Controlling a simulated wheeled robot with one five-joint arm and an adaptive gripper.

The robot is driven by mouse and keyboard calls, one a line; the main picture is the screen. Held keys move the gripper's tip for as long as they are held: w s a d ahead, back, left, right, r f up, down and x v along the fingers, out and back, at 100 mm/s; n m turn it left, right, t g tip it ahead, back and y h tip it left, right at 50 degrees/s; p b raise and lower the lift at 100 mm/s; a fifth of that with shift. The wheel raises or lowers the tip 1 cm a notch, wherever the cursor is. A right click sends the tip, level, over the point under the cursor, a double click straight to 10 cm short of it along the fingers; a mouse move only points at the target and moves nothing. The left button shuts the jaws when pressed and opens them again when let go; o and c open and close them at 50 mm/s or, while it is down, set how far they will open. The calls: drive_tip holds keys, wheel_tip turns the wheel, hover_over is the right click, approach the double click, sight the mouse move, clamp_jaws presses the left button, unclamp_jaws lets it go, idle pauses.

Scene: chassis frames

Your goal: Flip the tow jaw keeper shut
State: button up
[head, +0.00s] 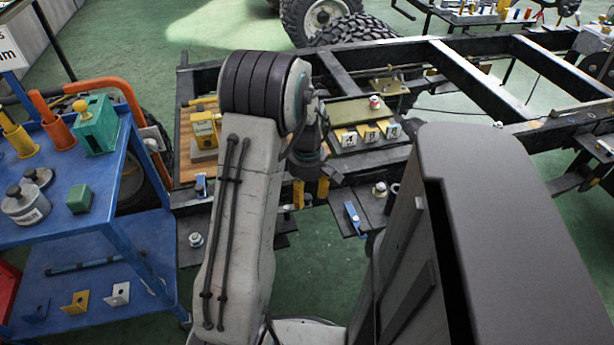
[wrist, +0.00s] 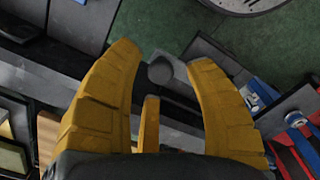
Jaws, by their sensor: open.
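My gripper (head: 311,191) has yellow fingers and hangs over the near edge of the chassis frame in the head view. In the wrist view the fingers of my gripper (wrist: 163,58) are spread apart with nothing held between them. A dark round knob (wrist: 160,71) shows between the fingertips, in front of a grey bar (wrist: 182,92); I cannot tell whether it belongs to the tow jaw or its keeper. My arm and fingers hide part of the near frame edge. A blue lever (head: 353,213) sits on a dark plate right of my gripper. No keeper can be told for certain.
The dark chassis frame (head: 455,68) spans the back. A yellow block (head: 204,130) and lettered white-and-yellow blocks (head: 370,134) sit on it. A blue cart (head: 142,172) with parts stands at the left. In the wrist view, a red-and-blue part (wrist: 300,130) lies right of my fingers.

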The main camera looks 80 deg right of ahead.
wheel_tip(320, 180, up, 11)
idle(0.5)
idle(0.7)
drive_tip(key=w+a+r+n, duration=0.1)
drive_tip(key=w+a+r, duration=0.1)
drive_tip(key=w+a, duration=0.8)
drive_tip(key=w+a+r+n, duration=0.1)
drive_tip(key=w+a+r, duration=0.35)
drive_tip(key=w, duration=0.95)
drive_tip(key=a+f+n+t, duration=0.2)
drive_tip(key=a+f+n, duration=0.1)
drive_tip(key=a, duration=2.4)
wheel_tip(320, 180, up, 16)
drive_tip(key=t+p, duration=0.1)
drive_tip(key=p, duration=1.3)
drive_tip(key=shift+s+d+f+m, duration=0.15)
drive_tip(key=shift+s+m, duration=0.15)
